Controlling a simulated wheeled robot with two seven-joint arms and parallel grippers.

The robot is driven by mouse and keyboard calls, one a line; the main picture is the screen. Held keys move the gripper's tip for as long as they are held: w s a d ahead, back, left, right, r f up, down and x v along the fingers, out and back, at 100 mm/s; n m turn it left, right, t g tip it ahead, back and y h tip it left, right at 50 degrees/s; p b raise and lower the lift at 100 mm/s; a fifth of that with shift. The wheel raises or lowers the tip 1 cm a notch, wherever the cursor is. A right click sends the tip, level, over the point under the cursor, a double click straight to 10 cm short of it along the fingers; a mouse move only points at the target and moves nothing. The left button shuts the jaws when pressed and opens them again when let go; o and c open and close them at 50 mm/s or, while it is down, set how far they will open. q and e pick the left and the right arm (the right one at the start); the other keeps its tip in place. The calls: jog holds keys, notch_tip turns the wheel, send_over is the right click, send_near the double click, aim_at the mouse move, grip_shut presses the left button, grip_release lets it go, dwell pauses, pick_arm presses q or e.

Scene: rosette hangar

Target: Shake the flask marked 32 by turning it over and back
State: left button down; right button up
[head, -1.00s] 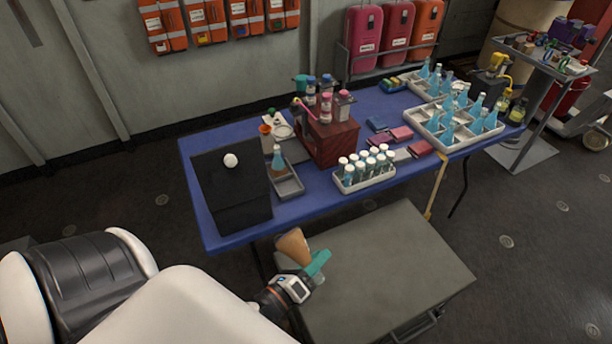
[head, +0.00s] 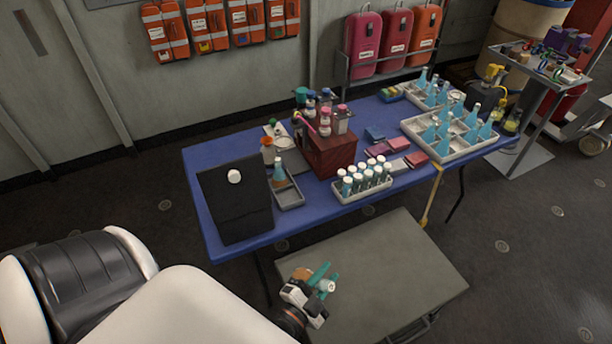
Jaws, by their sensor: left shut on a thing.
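My left gripper (head: 322,279), with teal fingers, is shut on a small orange-brown flask (head: 301,273). It holds the flask in the air, seen above the grey cart top and in front of the blue table. The fingers and wrist cover much of the flask, and it is seen foreshortened, so I cannot tell which way its neck points. No number on it can be read. My right gripper is not in view.
The blue table (head: 225,160) carries a black box (head: 240,205), a grey tray (head: 291,197) with a blue flask, a dark red box (head: 331,153), a rack of white-capped vials (head: 350,196) and crates of blue flasks (head: 470,150). The grey cart top (head: 400,265) is clear.

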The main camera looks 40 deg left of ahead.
pick_arm(q)
jog(key=shift+w+d+r, duration=0.2)
jog(key=shift+w+d, duration=0.05)
